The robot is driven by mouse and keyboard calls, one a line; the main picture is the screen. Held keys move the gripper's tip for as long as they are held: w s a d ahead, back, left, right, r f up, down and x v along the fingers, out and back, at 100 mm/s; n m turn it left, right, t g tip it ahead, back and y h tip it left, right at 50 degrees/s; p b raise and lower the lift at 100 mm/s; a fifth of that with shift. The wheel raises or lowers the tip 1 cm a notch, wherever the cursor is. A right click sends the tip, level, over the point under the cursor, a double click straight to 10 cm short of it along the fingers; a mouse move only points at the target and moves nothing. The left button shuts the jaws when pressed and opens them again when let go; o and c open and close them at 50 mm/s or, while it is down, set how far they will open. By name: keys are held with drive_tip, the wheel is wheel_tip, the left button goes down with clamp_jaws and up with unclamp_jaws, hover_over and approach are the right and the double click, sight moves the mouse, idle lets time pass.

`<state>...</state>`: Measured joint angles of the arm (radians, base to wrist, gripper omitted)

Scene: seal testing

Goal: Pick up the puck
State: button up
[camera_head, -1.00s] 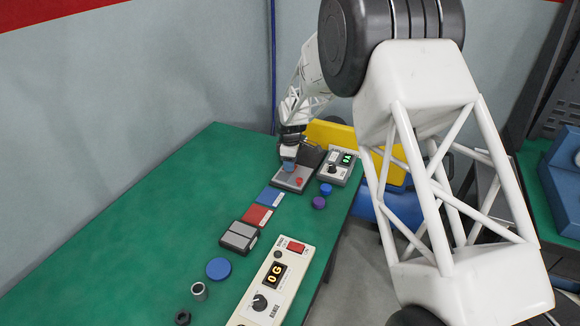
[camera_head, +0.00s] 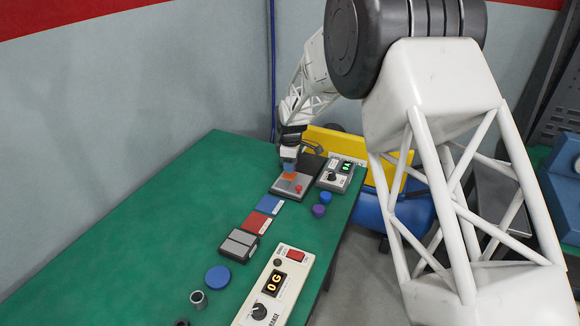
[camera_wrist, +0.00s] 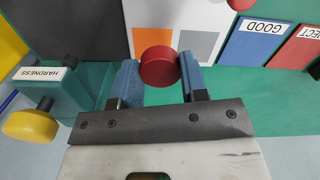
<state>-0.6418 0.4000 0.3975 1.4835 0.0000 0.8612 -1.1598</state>
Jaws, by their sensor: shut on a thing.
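The red puck (camera_wrist: 159,67) sits between the two blue fingers of my gripper (camera_wrist: 159,80) in the wrist view, and the fingers are shut on it. The puck is hard to make out in the head view. In the wrist view the orange square (camera_wrist: 152,38) lies behind the puck, next to a grey square.
A small meter (camera_head: 336,178) stands right of the device. The table's left side (camera_head: 150,225) is clear.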

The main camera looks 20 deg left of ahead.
drive_tip(key=s+d+r, duration=0.1)
drive_tip(key=s+d, duration=0.7)
drive_tip(key=s, duration=0.4)
drive_tip(key=shift+d+r, duration=0.2)
drive_tip(key=shift+d, duration=0.15)
idle(0.4)
drive_tip(key=s, duration=0.4)
drive_tip(key=s+f, duration=0.1)
drive_tip(key=s, duration=0.8)
drive_tip(key=shift+s+d+f, duration=0.15)
drive_tip(key=shift+s+f, duration=0.05)
drive_tip(key=shift+f, duration=0.15)
hover_over(269, 204)
drive_tip(key=shift+f, duration=0.75)
drive_tip(key=shift+f, duration=0.15)
drive_tip(key=shift+f, duration=1.6)
